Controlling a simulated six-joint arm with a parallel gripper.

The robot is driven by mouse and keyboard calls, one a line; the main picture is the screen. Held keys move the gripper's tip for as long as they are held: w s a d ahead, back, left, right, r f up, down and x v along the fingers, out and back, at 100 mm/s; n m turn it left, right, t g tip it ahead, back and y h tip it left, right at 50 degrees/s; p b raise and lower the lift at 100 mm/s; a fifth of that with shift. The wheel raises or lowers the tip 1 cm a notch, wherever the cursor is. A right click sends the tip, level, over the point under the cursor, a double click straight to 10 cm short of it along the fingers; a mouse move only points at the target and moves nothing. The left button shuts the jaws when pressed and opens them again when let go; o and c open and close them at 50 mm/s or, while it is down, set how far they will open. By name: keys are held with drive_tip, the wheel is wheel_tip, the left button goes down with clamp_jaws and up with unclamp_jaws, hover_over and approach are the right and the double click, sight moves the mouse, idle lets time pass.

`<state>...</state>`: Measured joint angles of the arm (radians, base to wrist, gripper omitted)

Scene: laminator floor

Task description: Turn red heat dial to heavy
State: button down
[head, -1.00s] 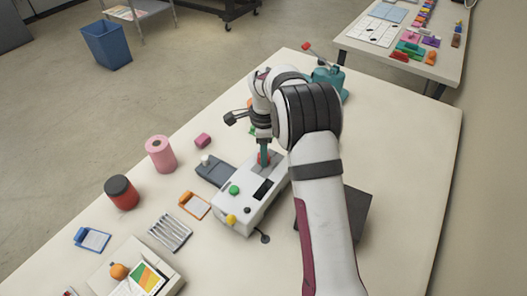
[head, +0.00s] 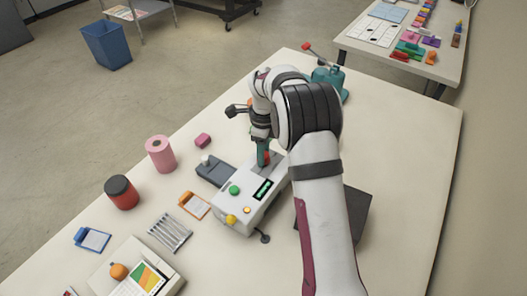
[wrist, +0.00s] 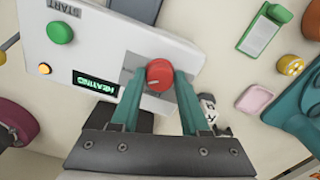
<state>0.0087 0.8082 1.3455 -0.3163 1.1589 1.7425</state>
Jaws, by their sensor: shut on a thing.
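The laminator is a white box (head: 238,208) on the table. Its red heat dial (wrist: 160,74) stands on a grey patch of the top face in the wrist view; a short pale mark shows on the dial. My gripper (head: 264,157) points down over the far end of the laminator. In the wrist view its teal fingers (wrist: 160,84) are shut on the dial, one on each side. The laminator's display (wrist: 94,82) is lit green and reads HEATING, upside down in the wrist view. Any dial scale or heavy mark cannot be made out.
On the laminator are a green START button (wrist: 60,33), a lit orange lamp (wrist: 45,69) and a yellow knob (head: 231,219). A dark grey device (head: 214,170) sits close on the left. A pink roll (head: 160,154) and red jar (head: 121,192) stand further left.

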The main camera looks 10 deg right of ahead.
drive_tip(key=shift+c, duration=2)
unclamp_jaws()
wheel_tip(320, 180, up, 16)
drive_tip(key=s+a+r+n, duration=0.1)
drive_tip(key=s+r+n, duration=0.15)
drive_tip(key=s, duration=0.35)
drive_tip(key=s+r+n, duration=0.1)
drive_tip(key=s+n, duration=0.3)
drive_tip(key=s, duration=0.2)
drive_tip(key=s+a+f+n, duration=0.1)
drive_tip(key=s+f+n, duration=0.1)
drive_tip(key=s, duration=0.6)
drive_tip(key=s+a+f+n+y, duration=0.1)
drive_tip(key=s+f+n, duration=0.1)
drive_tip(key=s+n, duration=0.3)
drive_tip(key=s+a+f+n, duration=0.1)
drive_tip(key=s+n, duration=0.3)
drive_tip(key=s, duration=0.7)
drive_tip(key=shift+f+y, duration=0.4)
drive_tip(key=shift+f, duration=0.5)
